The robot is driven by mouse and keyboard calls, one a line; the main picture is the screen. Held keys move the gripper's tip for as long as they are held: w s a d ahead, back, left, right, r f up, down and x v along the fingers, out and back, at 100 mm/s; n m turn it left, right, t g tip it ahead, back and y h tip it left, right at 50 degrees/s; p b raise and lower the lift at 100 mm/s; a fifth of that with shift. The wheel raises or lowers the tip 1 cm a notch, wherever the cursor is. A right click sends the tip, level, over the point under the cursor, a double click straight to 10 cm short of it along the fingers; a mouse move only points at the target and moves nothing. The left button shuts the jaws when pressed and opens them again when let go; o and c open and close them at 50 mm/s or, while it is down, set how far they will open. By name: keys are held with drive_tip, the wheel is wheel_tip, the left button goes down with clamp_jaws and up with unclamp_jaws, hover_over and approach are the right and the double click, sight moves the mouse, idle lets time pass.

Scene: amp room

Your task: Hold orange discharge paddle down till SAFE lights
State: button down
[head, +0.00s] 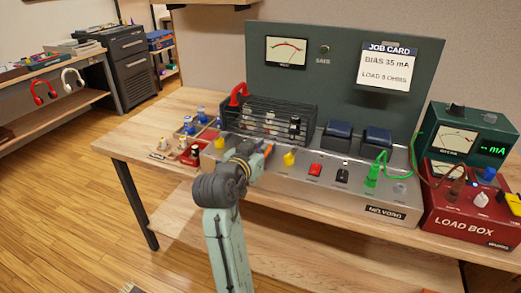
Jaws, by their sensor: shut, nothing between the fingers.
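The amplifier chassis (335,187) stands on the bench, with a dark green back panel (345,105) behind it. The SAFE lamp (323,48) on that panel looks dark. My gripper (245,150) is shut and empty, over the left part of the chassis front, just before the black cage. Whether the fingertips touch anything cannot be told.
The black cage (265,118) with a red handle (238,93) holds tubes behind my gripper. A yellow knob (289,158), a red switch (315,169) and a green plug (372,176) are to the right. The red load box (465,212) stands far right. Small parts lie left.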

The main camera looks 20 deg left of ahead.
drive_tip(key=f+b, duration=0.1)
drive_tip(key=b, duration=0.1)
drive_tip(key=shift+s+f+t+b, duration=0.1)
drive_tip(key=shift+f+t+b, duration=0.3)
drive_tip(key=b, duration=0.2)
drive_tip(key=t+b, duration=0.1)
drive_tip(key=shift+s+f+b, duration=0.2)
drive_tip(key=shift+f+b, duration=0.15)
drive_tip(key=shift+f, duration=0.05)
drive_tip(key=shift+r, duration=0.2)
idle(2.0)
